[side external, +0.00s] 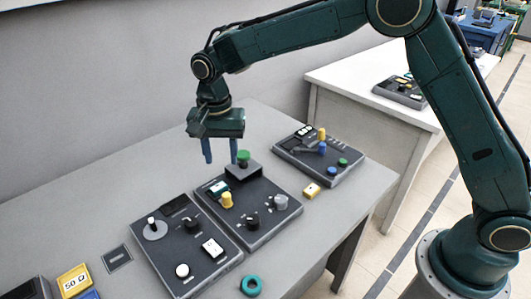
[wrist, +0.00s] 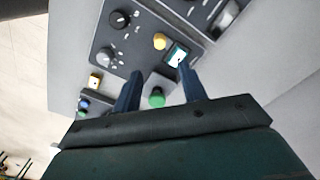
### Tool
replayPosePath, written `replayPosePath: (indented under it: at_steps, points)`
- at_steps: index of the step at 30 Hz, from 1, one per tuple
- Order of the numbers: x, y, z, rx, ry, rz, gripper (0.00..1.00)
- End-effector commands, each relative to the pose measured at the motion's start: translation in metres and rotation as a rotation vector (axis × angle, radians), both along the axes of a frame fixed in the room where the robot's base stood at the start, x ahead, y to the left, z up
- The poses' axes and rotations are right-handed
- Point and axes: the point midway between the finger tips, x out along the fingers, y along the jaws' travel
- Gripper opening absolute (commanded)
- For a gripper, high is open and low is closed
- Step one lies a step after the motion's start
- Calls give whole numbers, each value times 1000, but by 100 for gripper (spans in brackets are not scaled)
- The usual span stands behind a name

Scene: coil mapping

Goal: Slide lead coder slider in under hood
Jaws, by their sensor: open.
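My gripper (side external: 221,161) is open and points down above the back of the middle panel (side external: 262,224). Its two blue fingers are apart with nothing between them; they also show in the wrist view (wrist: 160,70). A green knob (side external: 243,157) stands at a raised dark block (side external: 243,170) at the panel's back, just right of the fingers. In the wrist view the green knob (wrist: 156,98) appears between the fingers, nearer their base. A teal-edged white piece (side external: 217,188) lies left of the block. I cannot tell for certain which parts are the slider and hood.
A yellow knob (side external: 227,200), black knob (side external: 252,222) and grey knob (side external: 281,202) rise from the middle panel. Other panels stand left (side external: 165,262) and right (side external: 333,172).

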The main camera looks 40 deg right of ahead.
Motion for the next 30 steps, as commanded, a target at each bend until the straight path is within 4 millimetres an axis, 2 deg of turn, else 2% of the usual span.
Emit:
replayPosePath:
  at_steps: [8, 24, 30]
  points:
    - [-1, 0, -20, -1, 4, 1, 42]
    - [-1, -1, -100, -1, 4, 1, 42]
    - [-1, 0, -123, -1, 3, 1, 42]
